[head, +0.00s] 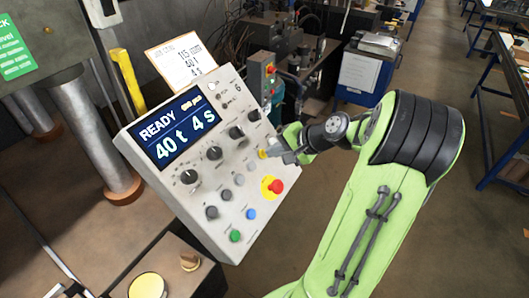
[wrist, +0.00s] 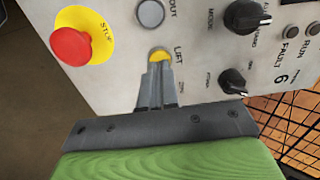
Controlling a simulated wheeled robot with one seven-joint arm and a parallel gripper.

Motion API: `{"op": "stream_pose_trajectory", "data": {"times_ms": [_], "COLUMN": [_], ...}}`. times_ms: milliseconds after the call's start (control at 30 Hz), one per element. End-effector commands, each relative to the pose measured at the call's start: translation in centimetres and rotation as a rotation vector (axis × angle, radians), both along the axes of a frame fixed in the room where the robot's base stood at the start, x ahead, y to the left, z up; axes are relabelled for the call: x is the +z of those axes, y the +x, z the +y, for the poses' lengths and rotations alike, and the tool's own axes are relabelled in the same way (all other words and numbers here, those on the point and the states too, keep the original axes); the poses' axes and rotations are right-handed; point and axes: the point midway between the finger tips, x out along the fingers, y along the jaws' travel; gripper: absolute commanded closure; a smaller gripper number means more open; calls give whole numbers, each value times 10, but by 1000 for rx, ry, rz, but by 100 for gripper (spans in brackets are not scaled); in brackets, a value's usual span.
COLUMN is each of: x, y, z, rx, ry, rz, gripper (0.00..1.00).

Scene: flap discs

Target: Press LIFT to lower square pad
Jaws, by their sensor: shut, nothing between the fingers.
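The control panel (head: 178,160) is a tilted grey box with a screen reading "READY 40 t 4 s". The yellow LIFT button (wrist: 160,56) sits beside its "LIFT" label in the wrist view, partly covered by my fingertips; a bit of yellow also shows in the head view (head: 262,154). My gripper (head: 277,152) is shut and empty, its tips at the lower edge of the LIFT button in the wrist view (wrist: 158,68). I cannot tell whether the tips touch it or whether it is pushed in. A round yellow-topped pad (head: 147,286) stands at the lower left; I see no clear square pad.
A red STOP button on a yellow disc (wrist: 74,42) is near LIFT. A grey button (wrist: 150,13) and black knobs (wrist: 246,17) are also close. Metal columns (head: 85,125) stand at left. A card (head: 182,64) rises behind the panel. Floor at right is open.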

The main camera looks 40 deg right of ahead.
Motion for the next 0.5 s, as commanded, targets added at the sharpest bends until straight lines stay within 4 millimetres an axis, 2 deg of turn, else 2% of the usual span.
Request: {"op": "stream_pose_trajectory", "data": {"times_ms": [500], "x": [-7], "y": [7], "z": [2], "rx": [0], "ry": [0], "rz": [-1], "gripper": [100]}}
